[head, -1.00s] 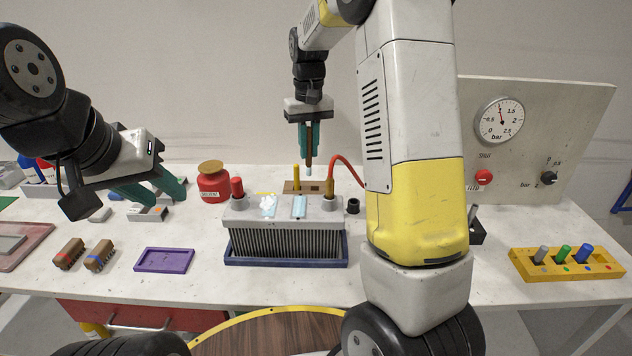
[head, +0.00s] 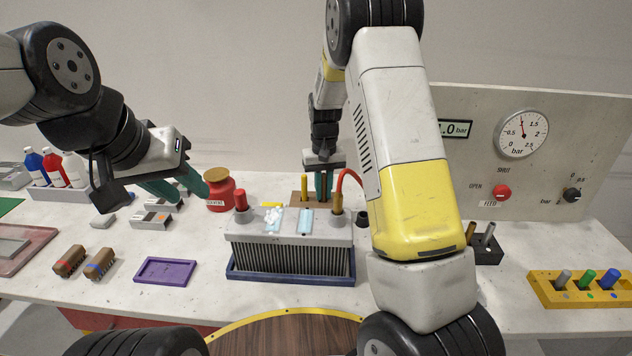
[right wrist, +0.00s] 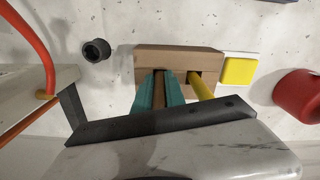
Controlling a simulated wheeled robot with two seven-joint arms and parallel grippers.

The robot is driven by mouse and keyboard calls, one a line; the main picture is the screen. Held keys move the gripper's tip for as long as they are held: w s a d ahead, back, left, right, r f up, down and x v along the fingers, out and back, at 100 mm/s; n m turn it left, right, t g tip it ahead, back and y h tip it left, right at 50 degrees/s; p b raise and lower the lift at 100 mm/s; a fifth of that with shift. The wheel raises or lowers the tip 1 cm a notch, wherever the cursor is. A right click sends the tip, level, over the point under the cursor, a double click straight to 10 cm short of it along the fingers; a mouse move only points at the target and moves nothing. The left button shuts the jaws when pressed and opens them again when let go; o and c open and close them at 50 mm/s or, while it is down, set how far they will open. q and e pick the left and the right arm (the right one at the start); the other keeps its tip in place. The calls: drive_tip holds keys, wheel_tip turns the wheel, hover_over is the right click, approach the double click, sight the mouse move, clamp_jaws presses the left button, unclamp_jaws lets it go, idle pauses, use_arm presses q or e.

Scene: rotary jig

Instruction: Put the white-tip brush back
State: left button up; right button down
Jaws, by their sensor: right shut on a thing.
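My right gripper (head: 323,186) is shut on the brown-handled brush (head: 324,180), which stands upright at the wooden brush block (head: 297,196) behind the finned unit. In the right wrist view the brush handle (right wrist: 159,92) is between the teal fingers, at the left part of the block (right wrist: 150,58). Its tip is hidden, and I cannot tell how deep it sits. A yellow-handled brush (head: 304,182) stands in the block's other hole, beside the gripper. My left gripper (head: 182,192) is open and empty over the left of the table.
The finned unit (head: 290,262) with its red hose (head: 346,174) stands in front of the block. A black cap (right wrist: 96,50), a yellow pad (right wrist: 239,71) and a red jar (head: 219,191) are near it. A purple tray (head: 165,271) lies front left.

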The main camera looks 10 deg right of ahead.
drive_tip(key=shift+f, duration=0.25)
drive_tip(key=c, duration=1.4)
unclamp_jaws()
wheel_tip(320, 180, up, 11)
drive_tip(key=shift+r, duration=0.1)
drive_tip(key=shift+s+r, duration=0.15)
drive_tip(key=shift+r, duration=0.5)
drive_tip(key=s+d+r+t+y, duration=0.1)
drive_tip(key=s+r, duration=0.3)
drive_tip(key=s, duration=0.3)
drive_tip(key=s+r+t+y, duration=0.1)
drive_tip(key=s+r+t, duration=0.1)
drive_tip(key=s+r, duration=0.35)
drive_tip(key=s+d+r+t, duration=0.1)
drive_tip(key=s+r, duration=0.2)
drive_tip(key=s, duration=0.7)
drive_tip(key=s+f+t, duration=0.1)
drive_tip(key=s, duration=0.2)
drive_tip(key=s+t, duration=0.1)
drive_tip(key=s, duration=0.2)
drive_tip(key=shift+a+f, duration=0.15)
drive_tip(key=shift+f, duration=0.25)
